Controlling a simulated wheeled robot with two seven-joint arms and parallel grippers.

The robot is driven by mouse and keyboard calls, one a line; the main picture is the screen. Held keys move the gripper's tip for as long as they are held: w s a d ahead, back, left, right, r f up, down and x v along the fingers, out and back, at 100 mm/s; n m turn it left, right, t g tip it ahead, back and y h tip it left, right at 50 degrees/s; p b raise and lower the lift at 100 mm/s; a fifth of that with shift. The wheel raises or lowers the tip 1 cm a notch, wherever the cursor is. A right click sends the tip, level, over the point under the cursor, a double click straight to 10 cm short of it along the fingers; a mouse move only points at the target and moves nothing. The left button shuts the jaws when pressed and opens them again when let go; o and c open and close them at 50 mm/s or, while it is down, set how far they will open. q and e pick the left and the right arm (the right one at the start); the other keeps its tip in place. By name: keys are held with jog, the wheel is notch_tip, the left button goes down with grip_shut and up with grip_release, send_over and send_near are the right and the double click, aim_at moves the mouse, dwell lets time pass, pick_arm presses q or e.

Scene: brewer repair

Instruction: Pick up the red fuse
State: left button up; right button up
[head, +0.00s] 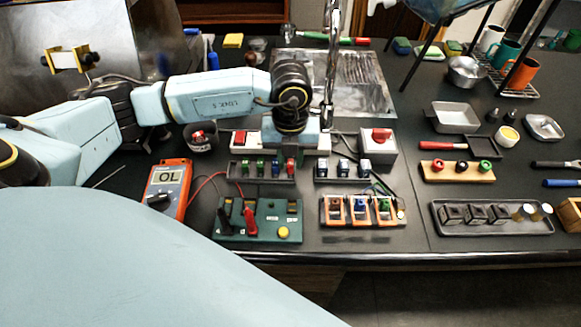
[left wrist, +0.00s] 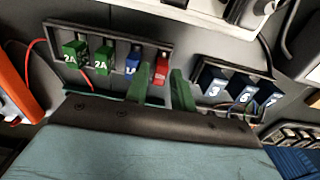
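The red fuse (head: 291,166) stands at the right end of a dark fuse rack (head: 262,180), beside a blue fuse (head: 275,168) and two green fuses (head: 253,169). In the left wrist view the red fuse (left wrist: 161,71) shows in the gap between the two green fingers of my left gripper (left wrist: 160,85). The fingers are apart, and I see no clear contact with the fuse. In the head view my left gripper (head: 291,150) points down just above and behind the rack's right end; its fingertips are hard to make out there. My right gripper is not in view.
A second rack (head: 343,178) with several dark-blue numbered pieces stands just right. A green board (head: 285,234) with red and black leads and an orange multimeter (head: 168,185) are in front and left. A white box with a red knob (head: 378,148) stands at right.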

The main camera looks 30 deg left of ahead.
pick_arm(q)
grip_shut()
